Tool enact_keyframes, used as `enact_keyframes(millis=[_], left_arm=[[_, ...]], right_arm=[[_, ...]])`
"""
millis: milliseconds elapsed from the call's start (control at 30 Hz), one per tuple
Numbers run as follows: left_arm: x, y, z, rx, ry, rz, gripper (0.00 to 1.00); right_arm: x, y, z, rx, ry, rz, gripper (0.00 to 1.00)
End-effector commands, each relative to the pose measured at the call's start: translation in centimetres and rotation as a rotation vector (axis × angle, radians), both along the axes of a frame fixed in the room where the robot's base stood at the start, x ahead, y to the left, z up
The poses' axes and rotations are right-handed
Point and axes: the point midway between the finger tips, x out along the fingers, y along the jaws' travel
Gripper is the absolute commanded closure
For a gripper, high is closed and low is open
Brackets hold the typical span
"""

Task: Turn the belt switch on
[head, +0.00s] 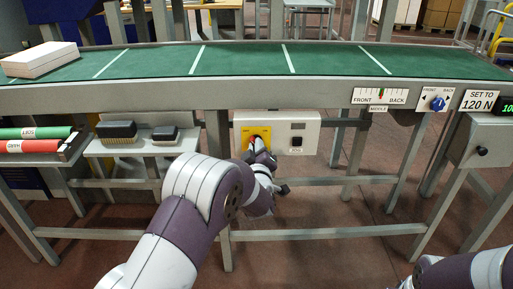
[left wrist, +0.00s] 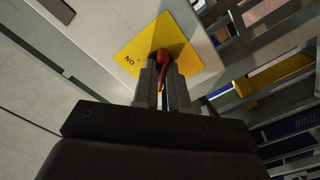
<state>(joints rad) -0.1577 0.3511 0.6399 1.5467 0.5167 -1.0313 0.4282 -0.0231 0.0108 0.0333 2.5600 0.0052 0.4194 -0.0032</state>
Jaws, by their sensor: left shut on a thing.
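The belt switch is a red handle (left wrist: 162,54) on a yellow plate (head: 262,132), fixed to a pale control box (head: 308,122) under the belt's front edge. My left gripper (head: 259,150) is in front of the plate. In the left wrist view its fingers (left wrist: 166,78) are shut on the red handle. The fingers hide part of the handle, so I cannot tell its exact setting. My right gripper is out of view; only part of my right arm shows at the lower right.
The green belt (head: 240,62) runs across above, with a white box (head: 40,60) at its left end. A shelf (head: 140,147) with two dark brushes is at the left. A blue knob (head: 438,103) and a grey box (head: 482,142) are at the right. Frame legs stand below.

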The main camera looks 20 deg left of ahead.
Motion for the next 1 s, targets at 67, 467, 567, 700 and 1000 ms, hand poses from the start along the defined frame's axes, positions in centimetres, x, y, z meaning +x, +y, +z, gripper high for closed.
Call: enact_keyframes(millis=[67,467,567,700,1000], left_arm=[[0.0,0.0,0.1,0.042,0.014,0.000,1.00],[0.0,0.0,0.1,0.384,0.113,-0.001,1.00],[0.0,0.0,0.1,0.474,0.139,0.000,1.00],[0.0,0.0,0.1,0.602,0.176,-0.001,1.00],[-0.1,0.0,0.1,0.876,0.257,-0.002,1.00]], right_arm=[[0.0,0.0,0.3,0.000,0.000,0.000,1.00],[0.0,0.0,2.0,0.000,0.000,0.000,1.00],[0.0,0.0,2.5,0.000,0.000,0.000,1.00],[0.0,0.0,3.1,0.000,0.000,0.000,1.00],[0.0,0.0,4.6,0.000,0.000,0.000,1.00]])
